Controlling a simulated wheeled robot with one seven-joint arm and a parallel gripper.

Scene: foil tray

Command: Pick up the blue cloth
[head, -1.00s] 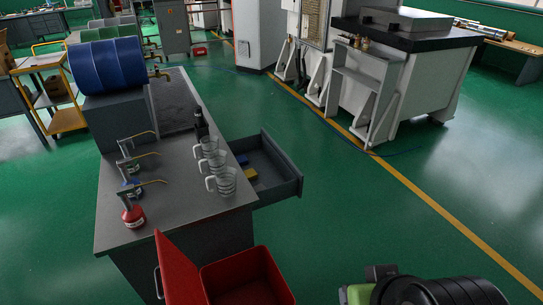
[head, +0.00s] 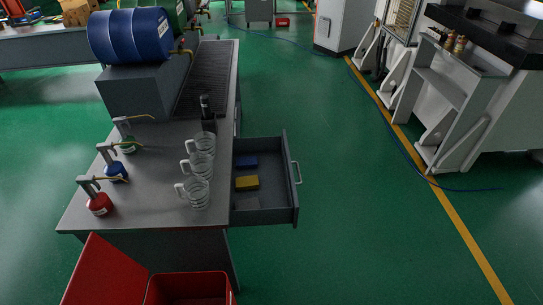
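A small flat blue piece (head: 246,161), likely the blue cloth, lies in the open grey drawer (head: 270,216) on the right side of the workbench. A yellow piece (head: 247,183) lies nearer in the same drawer, apart from the blue one. My gripper is not in the head view now, so its state does not show.
The grey bench (head: 150,204) carries several clear mugs (head: 197,167), a dark bottle (head: 205,107), red (head: 100,204), blue (head: 116,172) and green oil cans, and a blue drum (head: 130,36). A red open bin (head: 190,288) stands in front. Green floor right of the drawer is clear.

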